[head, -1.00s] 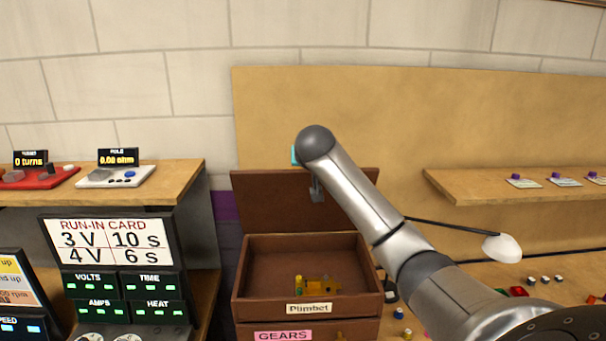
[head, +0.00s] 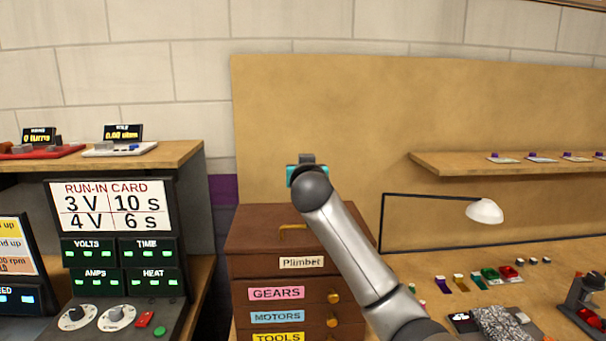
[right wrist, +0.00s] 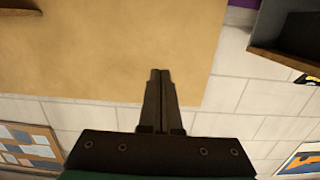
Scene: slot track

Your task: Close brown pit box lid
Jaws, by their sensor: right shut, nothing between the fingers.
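The brown pit box (head: 244,268) stands left of centre in the head view, with a "Plimbet" label on its upper front. Its lid (head: 258,215) lies down flat over the top, and the inside is hidden. A brass handle (head: 292,230) shows on the lid, partly behind my right arm. My right gripper (head: 306,158) is raised above and behind the lid, apart from it and partly hidden by the wrist. In the right wrist view its fingers (right wrist: 159,75) are together and empty, pointing at the tan board. My left gripper is out of view.
Labelled drawers for gears (head: 277,293), motors and tools sit below the lid. A control panel (head: 110,240) stands to the left. A lamp (head: 484,210) and several small parts are on the bench at right. A wall shelf (head: 500,165) hangs above.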

